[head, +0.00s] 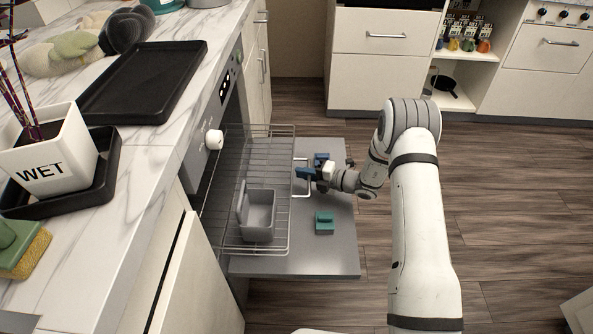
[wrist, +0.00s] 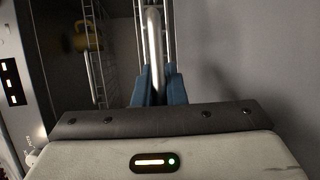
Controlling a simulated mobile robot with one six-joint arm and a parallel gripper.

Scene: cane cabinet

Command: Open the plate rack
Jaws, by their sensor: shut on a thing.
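The plate rack (head: 265,180) is a silver wire rack that extends from the dark opening of the appliance over its lowered grey door (head: 330,257). A grey bin (head: 258,213) sits in the rack's near part. The rack's wire handle (head: 301,190) is on its right side. My gripper (head: 311,170) is at this handle. In the wrist view, the blue fingers of my gripper (wrist: 159,86) are shut around the handle bar (wrist: 154,40). The rack's inner end is hidden behind the counter and appliance front.
A small teal object (head: 324,222) lies on the lowered door. The marble counter (head: 172,128) on the left holds a black tray (head: 145,82) and a white pot (head: 48,155). A white knob (head: 213,139) juts from the appliance front. Wooden floor (head: 510,210) is clear at right.

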